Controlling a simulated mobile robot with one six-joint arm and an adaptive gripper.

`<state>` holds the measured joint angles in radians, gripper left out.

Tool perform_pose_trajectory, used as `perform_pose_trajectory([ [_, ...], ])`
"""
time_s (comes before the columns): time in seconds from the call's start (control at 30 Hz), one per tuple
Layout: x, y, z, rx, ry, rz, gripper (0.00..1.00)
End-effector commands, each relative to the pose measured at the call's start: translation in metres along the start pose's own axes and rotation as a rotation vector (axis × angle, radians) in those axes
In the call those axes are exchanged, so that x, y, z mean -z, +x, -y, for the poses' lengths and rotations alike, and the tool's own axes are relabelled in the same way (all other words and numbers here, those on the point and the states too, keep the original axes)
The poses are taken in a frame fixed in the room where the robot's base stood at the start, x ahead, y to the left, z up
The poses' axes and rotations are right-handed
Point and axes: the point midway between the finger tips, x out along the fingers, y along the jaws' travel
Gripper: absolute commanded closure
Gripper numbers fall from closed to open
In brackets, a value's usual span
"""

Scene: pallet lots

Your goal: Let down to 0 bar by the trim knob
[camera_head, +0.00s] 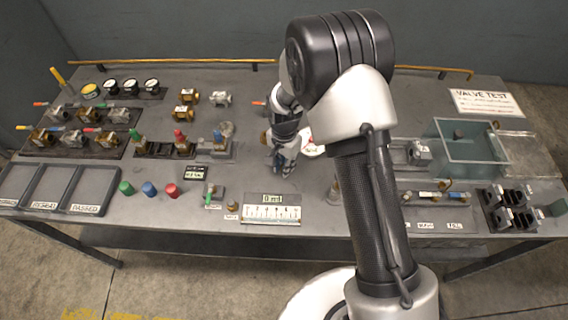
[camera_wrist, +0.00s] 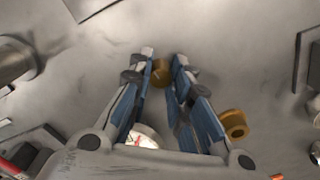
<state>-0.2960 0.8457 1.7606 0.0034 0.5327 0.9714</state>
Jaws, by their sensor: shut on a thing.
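My gripper (camera_head: 283,165) points down at the grey bench in the middle of the head view. In the wrist view its fingertips (camera_wrist: 162,66) are shut on a small brass knob (camera_wrist: 160,74), which I take to be the trim knob; no label on it is readable. In the head view that knob is hidden by the gripper. A white dial gauge (camera_head: 312,148) with red marking sits just right of the gripper; it also shows partly between the fingers in the wrist view (camera_wrist: 143,136). Its reading is too small to tell.
A second brass knob (camera_wrist: 235,123) stands beside the fingers. A sign over a scale plate (camera_head: 272,213) lies in front of the gripper. Colored caps (camera_head: 149,188), valves (camera_head: 180,142) and trays (camera_head: 92,189) are to the left. A teal tank (camera_head: 470,152) stands right.

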Motion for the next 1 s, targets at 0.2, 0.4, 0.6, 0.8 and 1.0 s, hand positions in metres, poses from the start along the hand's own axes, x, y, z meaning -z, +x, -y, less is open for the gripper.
perform_pose_trajectory([
  [0.2,0.0,0.0,0.0001,0.0,0.1,-0.001,1.0],
  [0.4,0.0,0.0,0.0002,0.0,0.145,-0.001,1.0],
  [0.6,0.0,0.0,0.0001,0.0,0.158,-0.001,1.0],
  [0.8,0.0,0.0,0.0001,0.0,0.158,0.0,1.0],
  [1.0,-0.0001,0.0,0.0001,0.0,0.157,0.0,0.73],
])
